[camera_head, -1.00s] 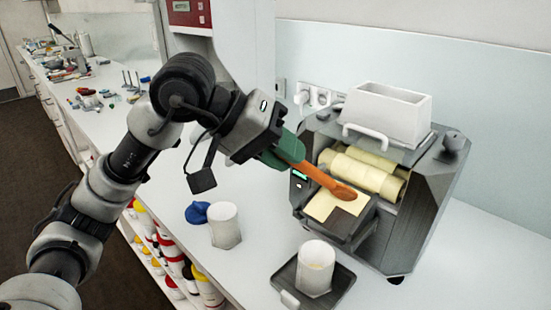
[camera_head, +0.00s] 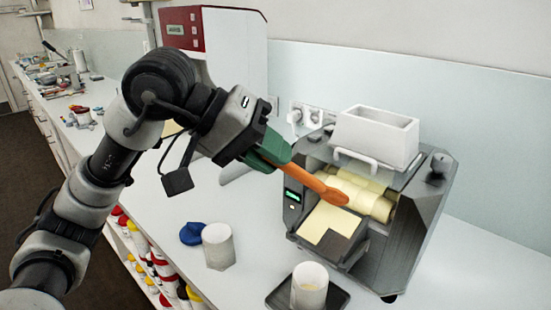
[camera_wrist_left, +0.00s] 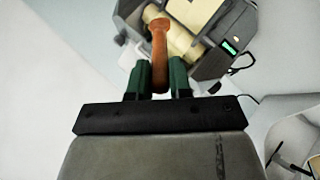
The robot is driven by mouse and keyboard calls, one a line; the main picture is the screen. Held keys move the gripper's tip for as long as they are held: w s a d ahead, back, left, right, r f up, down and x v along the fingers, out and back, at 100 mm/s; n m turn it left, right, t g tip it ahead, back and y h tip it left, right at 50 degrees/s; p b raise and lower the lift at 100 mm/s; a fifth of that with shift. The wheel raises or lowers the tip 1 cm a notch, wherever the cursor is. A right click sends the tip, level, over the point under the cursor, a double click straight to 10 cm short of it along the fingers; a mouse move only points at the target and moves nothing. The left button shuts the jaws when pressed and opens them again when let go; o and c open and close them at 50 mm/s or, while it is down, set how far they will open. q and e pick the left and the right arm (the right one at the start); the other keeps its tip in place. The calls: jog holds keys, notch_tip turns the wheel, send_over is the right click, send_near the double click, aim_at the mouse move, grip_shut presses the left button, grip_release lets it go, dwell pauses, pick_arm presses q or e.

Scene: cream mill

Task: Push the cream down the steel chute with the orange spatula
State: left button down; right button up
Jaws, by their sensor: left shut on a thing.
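My left gripper (camera_head: 268,150) has green fingers and is shut on the handle of the orange spatula (camera_head: 318,184). In the left wrist view the spatula (camera_wrist_left: 160,50) stands out between the green fingers (camera_wrist_left: 160,78), toward the mill. The spatula's tip is over the upper end of the chute, close to the rollers; whether it touches cannot be told. Pale yellow cream (camera_head: 318,222) lies on the steel chute (camera_head: 345,250) at the mill's front. The mill (camera_head: 420,235) has cream-coated rollers (camera_head: 362,197). My right gripper is not in view.
A white cup (camera_head: 310,284) with cream inside stands on a dark tray (camera_head: 338,298) below the chute. Another white cup (camera_head: 219,246) and a blue lid (camera_head: 192,233) stand left of it. A white hopper (camera_head: 375,135) tops the mill.

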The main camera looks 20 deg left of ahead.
pick_arm(q)
jog(key=shift+s+r, duration=0.2)
jog(key=shift+r, duration=0.25)
jog(key=shift+a, duration=0.1)
jog(key=r, duration=0.1)
jog(key=s+r+p, duration=0.1)
jog(key=shift+a+r, duration=0.2)
jog(key=shift+r, duration=0.15)
dwell(0.6)
